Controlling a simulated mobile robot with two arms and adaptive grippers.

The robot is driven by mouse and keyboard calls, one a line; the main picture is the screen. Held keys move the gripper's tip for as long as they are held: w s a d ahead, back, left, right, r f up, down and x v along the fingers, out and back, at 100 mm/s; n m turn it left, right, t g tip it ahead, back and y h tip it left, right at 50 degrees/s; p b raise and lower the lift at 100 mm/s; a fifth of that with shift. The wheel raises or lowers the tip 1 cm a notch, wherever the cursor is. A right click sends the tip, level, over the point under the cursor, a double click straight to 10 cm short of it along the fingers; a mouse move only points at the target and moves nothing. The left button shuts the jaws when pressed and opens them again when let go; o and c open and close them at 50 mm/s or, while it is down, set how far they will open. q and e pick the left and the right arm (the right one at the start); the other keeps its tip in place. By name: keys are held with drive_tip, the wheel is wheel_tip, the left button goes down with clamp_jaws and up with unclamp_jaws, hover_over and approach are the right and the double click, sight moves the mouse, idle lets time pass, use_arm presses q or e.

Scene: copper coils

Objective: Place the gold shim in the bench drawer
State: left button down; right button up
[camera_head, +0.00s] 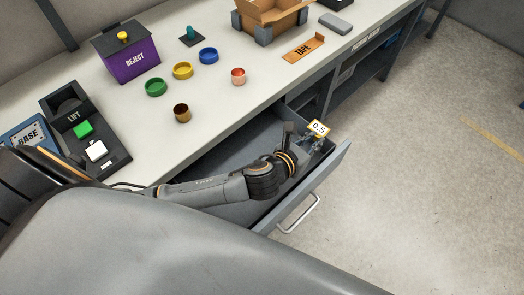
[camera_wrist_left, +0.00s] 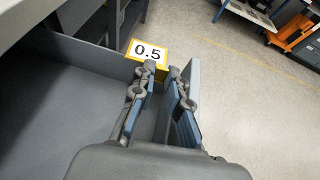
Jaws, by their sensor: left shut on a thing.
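The gold shim (camera_head: 319,128) is a small yellow piece with a white "0.5" label. It also shows in the left wrist view (camera_wrist_left: 149,52), at the far ends of the fingers. My left gripper (camera_head: 310,140) is shut on it, at the right end of the open bench drawer (camera_head: 227,152). The fingers show large in the left wrist view (camera_wrist_left: 164,77). The shim is near the drawer's end wall; how high it is above the drawer floor I cannot tell. The drawer floor that shows is bare. My right gripper is not in view.
The drawer handle (camera_head: 299,214) sticks out over clear floor.

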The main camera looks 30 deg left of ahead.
sight(329, 129)
use_arm(q)
drive_tip(key=shift+m+g+h, duration=0.3)
drive_tip(key=shift+m+h, duration=0.1)
drive_tip(key=w, duration=0.2)
drive_tip(key=w+d, duration=0.1)
drive_tip(key=w, duration=0.1)
drive_tip(key=w+d, duration=0.1)
drive_tip(key=w, duration=0.2)
drive_tip(key=shift+d+r+p, duration=0.25)
drive_tip(key=shift+r+p, duration=0.1)
drive_tip(key=shift+p, duration=0.05)
drive_tip(key=shift+w, duration=0.4)
drive_tip(key=s+a+f, duration=0.2)
drive_tip(key=s+f, duration=0.1)
drive_tip(key=s+a+f+b, duration=0.1)
drive_tip(key=s+a+f, duration=0.2)
drive_tip(key=s, duration=0.1)
drive_tip(key=s+a+f, duration=0.3)
drive_tip(key=shift+s+f, duration=0.1)
drive_tip(key=shift+s, duration=0.15)
drive_tip(key=f, duration=0.1)
drive_tip(key=f+b, duration=0.1)
drive_tip(key=f, duration=0.1)
drive_tip(key=shift+s+a, duration=0.2)
drive_tip(key=shift+s, duration=0.15)
drive_tip(key=shift+f, duration=0.35)
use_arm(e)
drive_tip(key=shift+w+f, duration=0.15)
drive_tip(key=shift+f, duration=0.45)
